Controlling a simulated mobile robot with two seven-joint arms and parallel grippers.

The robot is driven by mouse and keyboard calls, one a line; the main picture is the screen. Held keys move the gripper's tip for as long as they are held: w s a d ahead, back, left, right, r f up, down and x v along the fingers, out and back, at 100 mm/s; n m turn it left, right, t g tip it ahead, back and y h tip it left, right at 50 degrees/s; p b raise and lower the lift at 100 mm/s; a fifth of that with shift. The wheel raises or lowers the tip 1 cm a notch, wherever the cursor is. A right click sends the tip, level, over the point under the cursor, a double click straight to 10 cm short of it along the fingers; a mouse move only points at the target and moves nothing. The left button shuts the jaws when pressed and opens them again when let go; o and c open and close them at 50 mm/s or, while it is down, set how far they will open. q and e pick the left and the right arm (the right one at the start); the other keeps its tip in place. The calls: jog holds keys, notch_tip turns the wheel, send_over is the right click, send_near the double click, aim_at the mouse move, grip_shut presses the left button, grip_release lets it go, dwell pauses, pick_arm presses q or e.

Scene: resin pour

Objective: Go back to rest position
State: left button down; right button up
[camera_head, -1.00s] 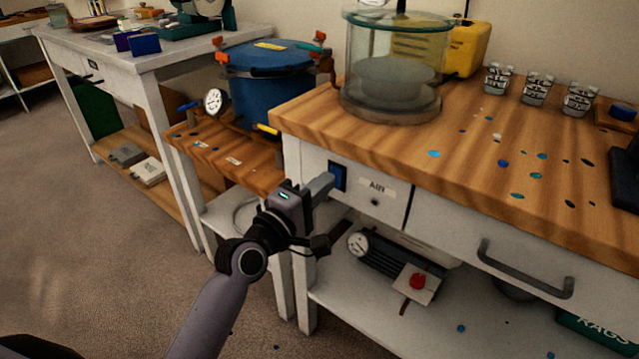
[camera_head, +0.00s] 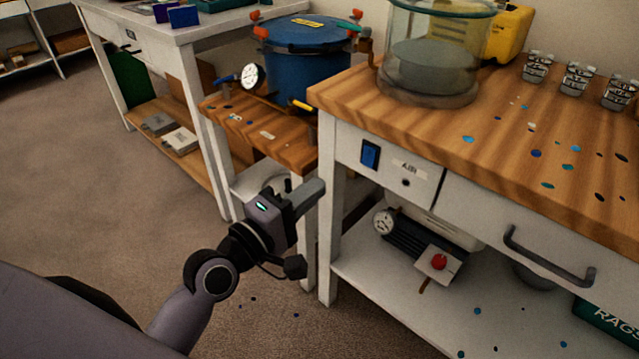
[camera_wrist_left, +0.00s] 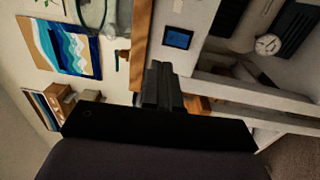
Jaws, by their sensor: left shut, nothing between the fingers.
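My left gripper (camera_head: 312,193) is shut and empty. In the head view it is in front of the workbench's left front leg, below and left of the blue switch (camera_head: 370,154) on the bench's white front panel. In the left wrist view the closed fingers (camera_wrist_left: 162,85) point toward the bench edge, and the blue switch (camera_wrist_left: 178,38) shows just beyond and to the right of them. The gripper looks apart from the switch. My right gripper is not in either view.
A wooden-topped workbench (camera_head: 520,120) carries a glass chamber (camera_head: 432,50) and several patterned cups. A blue pressure pot (camera_head: 305,55) stands on a lower wooden stand (camera_head: 262,135). A pump with a red knob (camera_head: 438,262) sits on the lower shelf. Open floor (camera_head: 110,205) lies to the left.

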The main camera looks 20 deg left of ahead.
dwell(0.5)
pick_arm(q)
jog(key=s+f+m+g+y, duration=0.2)
jog(key=s+f+m+g, duration=0.2)
jog(key=s+f+m, duration=0.55)
jog(key=s+f+m+g+y, duration=0.25)
jog(key=s+f+m, duration=0.3)
jog(key=f, duration=0.75)
notch_tip(320, 180, up, 13)
jog(key=a+m+p, duration=0.1)
jog(key=a+p, duration=0.1)
jog(key=p, duration=1.4)
jog(key=shift+s+f+g, duration=0.2)
jog(key=shift+s+g, duration=0.15)
jog(key=shift+s, duration=0.1)
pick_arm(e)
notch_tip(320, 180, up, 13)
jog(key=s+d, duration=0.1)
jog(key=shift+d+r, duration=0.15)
pick_arm(q)
jog(key=shift+a, duration=0.1)
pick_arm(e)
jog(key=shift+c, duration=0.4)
pick_arm(q)
jog(key=shift+f, duration=0.1)
